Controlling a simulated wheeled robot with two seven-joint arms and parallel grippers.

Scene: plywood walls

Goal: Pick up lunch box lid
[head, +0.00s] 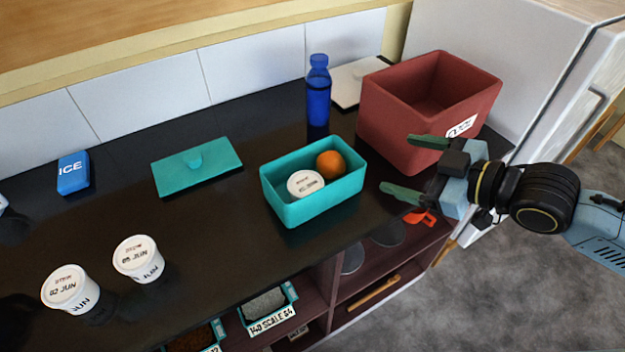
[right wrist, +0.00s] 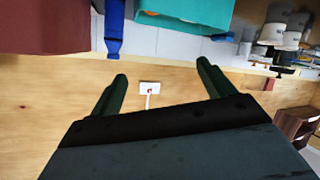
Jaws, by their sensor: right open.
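My right gripper (head: 402,166) comes in from the right, open and empty, in front of the red bin and right of the lunch box, well away from the lid. Its two dark green fingers (right wrist: 162,88) are spread in the right wrist view. My left gripper is not in view.
A dark red bin (head: 385,127), a blue bottle (head: 318,92) and a white board (head: 352,84) stand at the back right. A blue ICE pack (head: 73,173) and two white cups (head: 138,258) (head: 70,288) are at left. Shelves with small bins (head: 267,306) lie below the counter.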

